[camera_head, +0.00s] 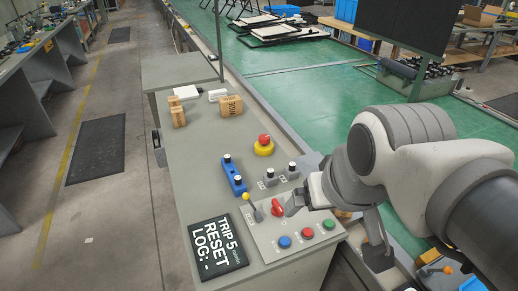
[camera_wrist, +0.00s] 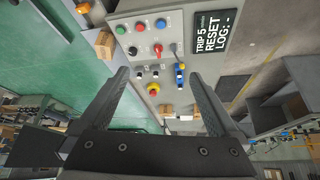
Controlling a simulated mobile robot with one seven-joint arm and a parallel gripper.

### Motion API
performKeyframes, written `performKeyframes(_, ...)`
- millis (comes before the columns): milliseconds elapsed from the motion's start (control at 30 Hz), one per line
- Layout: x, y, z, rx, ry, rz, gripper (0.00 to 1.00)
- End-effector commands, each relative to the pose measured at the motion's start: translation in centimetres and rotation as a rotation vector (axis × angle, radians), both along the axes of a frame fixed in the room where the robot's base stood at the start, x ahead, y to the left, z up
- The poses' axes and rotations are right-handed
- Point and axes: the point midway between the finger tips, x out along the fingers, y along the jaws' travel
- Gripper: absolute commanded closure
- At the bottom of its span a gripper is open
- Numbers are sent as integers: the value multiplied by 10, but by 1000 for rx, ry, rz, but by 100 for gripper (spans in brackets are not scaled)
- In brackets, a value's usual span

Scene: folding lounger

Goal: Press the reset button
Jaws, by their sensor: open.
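The grey control console (camera_head: 200,140) carries a blue button (camera_head: 284,241), a red button (camera_head: 307,233) and a green button (camera_head: 329,223) in a row near its front edge. The wrist view also shows the blue (camera_wrist: 160,23), red (camera_wrist: 139,26) and green (camera_wrist: 120,29) buttons. Their labels are too small to read. A black sign (camera_head: 217,247) reads "TRIP 5 RESET LOG: -". My gripper (camera_head: 292,203) is above the console, beside the red selector knob (camera_head: 277,207) in the picture. In the wrist view my gripper (camera_wrist: 160,75) is open and empty, its fingers wide apart.
Wooden blocks (camera_head: 231,107) stand farther back. The green conveyor (camera_head: 290,90) runs at the right.

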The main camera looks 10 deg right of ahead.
Motion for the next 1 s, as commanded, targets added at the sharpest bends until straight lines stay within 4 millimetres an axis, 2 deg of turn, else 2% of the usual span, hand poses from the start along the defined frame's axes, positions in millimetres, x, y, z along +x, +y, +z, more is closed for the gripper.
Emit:
performKeyframes(33, 0, 0, 0, 0, -1, 0, 14)
performKeyframes(67, 0, 0, 0, 0, -1, 0, 20)
performKeyframes(500, 0, 0, 0, 0, -1, 0, 99)
performKeyframes(1000, 0, 0, 0, 0, -1, 0, 100)
